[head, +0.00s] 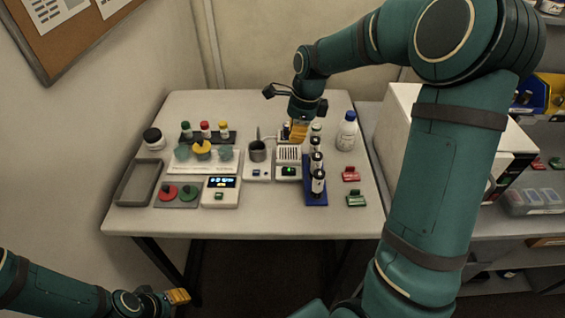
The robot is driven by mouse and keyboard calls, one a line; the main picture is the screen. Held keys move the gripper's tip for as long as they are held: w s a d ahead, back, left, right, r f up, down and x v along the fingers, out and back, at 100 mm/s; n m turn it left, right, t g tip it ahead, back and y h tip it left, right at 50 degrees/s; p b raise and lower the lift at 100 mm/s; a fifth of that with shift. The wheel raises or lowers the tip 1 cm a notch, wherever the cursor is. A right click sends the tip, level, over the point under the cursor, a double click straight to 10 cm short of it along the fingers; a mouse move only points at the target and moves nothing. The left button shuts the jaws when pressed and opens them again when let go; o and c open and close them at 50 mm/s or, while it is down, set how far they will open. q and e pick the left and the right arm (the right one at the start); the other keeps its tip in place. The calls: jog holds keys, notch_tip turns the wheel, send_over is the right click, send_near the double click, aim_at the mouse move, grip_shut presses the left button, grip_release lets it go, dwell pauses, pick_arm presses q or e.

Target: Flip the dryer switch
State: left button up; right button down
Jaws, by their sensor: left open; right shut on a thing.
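A small white device with a slotted top (289,153) and a lit green front display (289,171) stands near the table's middle; it looks like the dryer. Its switch is too small or hidden to make out. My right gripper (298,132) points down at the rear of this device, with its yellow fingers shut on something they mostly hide. A small dark-topped item (285,130) shows just left of the fingers; I cannot tell whether they touch it. My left gripper (178,296) is open, low in front of the table and far from the device.
A blue rack (316,190) with several dark vials stands close right of the device. A device with a grey cup (257,151) stands close left. A white bottle (347,131), red and green blocks, and a grey tray (138,183) are also on the table. The front edge is clear.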

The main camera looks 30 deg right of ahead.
aim_at(285, 176)
jog(key=shift+s+f, duration=0.1)
jog(key=shift+f, duration=0.1)
jog(key=f, duration=0.4)
jog(key=w+a+f+b, duration=0.1)
jog(key=f, duration=0.4)
jog(key=a+f, duration=0.1)
jog(key=f, duration=0.3)
jog(key=shift+w+f+b, duration=0.15)
jog(key=shift+f+b, duration=0.15)
jog(key=shift+b, duration=0.05)
